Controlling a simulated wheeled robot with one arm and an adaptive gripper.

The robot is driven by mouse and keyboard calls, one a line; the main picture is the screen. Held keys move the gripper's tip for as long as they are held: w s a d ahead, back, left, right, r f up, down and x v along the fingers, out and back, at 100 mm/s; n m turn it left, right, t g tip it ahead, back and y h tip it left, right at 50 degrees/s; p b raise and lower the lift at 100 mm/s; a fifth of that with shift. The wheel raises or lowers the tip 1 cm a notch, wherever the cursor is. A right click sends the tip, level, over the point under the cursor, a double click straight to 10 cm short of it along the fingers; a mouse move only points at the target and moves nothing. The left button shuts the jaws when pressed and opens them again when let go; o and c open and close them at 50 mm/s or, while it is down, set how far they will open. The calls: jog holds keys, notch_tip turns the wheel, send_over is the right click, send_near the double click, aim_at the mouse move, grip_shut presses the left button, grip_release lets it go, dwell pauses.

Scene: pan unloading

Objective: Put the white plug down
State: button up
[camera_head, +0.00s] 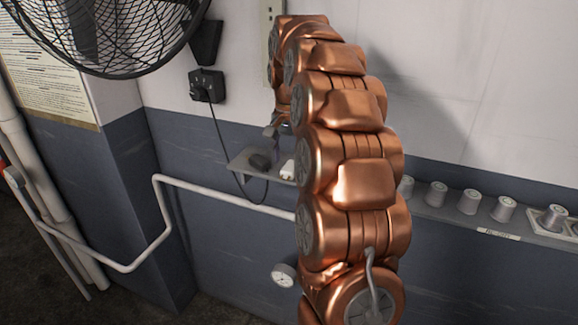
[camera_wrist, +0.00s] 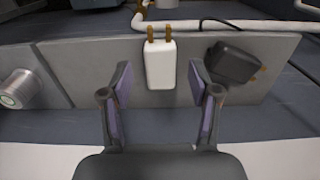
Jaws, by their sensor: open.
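The white plug (camera_wrist: 160,66) has two brass prongs pointing up the picture in the wrist view. It lies on a narrow grey shelf (camera_wrist: 85,65), between and just beyond my fingertips. My gripper (camera_wrist: 160,78) is open, one finger to each side of the plug, with a visible gap on both sides. Only a little of my gripper shows there, above the shelf.
A black plug (camera_wrist: 233,64) lies right of the white one in the wrist view; its cable (camera_head: 222,140) hangs nearby from a wall socket (camera_head: 207,86). A pipe (camera_head: 215,193) runs below the shelf. Several grey knobs (camera_head: 470,201) line a ledge at right. A fan (camera_head: 100,30) hangs upper left.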

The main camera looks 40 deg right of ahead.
aim_at(289, 167)
jog(key=shift+w+r+b, duration=0.1)
jog(key=shift+r+b, duration=0.3)
jog(key=shift+r, duration=1.5)
jog(key=shift+r+p, duration=1.7)
jog(key=shift+r, duration=1.1)
